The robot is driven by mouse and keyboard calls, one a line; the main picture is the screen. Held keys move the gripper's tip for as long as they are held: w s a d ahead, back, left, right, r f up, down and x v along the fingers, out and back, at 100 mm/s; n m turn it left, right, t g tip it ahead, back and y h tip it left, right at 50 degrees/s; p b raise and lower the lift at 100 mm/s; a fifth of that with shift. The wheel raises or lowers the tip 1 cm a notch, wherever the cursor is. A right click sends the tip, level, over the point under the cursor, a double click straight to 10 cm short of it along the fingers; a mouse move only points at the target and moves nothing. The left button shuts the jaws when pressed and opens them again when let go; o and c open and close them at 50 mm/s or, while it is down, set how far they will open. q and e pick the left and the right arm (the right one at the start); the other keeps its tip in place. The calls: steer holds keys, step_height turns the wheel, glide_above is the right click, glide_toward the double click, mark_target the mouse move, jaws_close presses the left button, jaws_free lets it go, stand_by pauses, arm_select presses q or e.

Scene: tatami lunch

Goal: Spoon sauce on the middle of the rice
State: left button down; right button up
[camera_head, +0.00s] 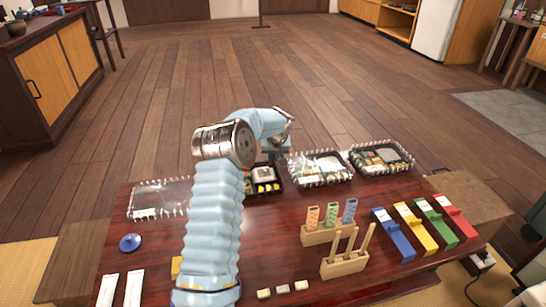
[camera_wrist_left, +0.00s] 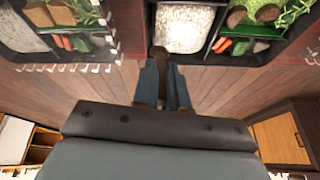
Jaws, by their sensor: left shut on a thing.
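My left gripper (camera_wrist_left: 162,92) is shut on a narrow dark brown thing, likely the spoon (camera_wrist_left: 160,56), which points towards the rice. Only a short part of it shows, and I cannot tell whether sauce is on it. White rice (camera_wrist_left: 184,28) fills one compartment of the open black lunch box (camera_wrist_left: 262,60), with carrot and greens beside it. The spoon's end is near the rice's lower left edge in the wrist view; contact is unclear. In the head view the gripper (camera_head: 279,153) is partly hidden behind my arm, above that box (camera_head: 281,187). My right gripper is not in view.
Two lunch boxes under clear covers (camera_head: 318,169) (camera_head: 382,158) stand to the right. A clear lid (camera_head: 160,199) lies left. Wooden holders (camera_head: 344,262), coloured boxes (camera_head: 438,222), white packets (camera_head: 133,288) and a blue round thing (camera_head: 130,243) are on the red-brown table (camera_head: 285,262).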

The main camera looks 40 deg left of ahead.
arm_select(q)
steer(key=shift+r+p, duration=1.75)
steer(key=shift+r, duration=1.55)
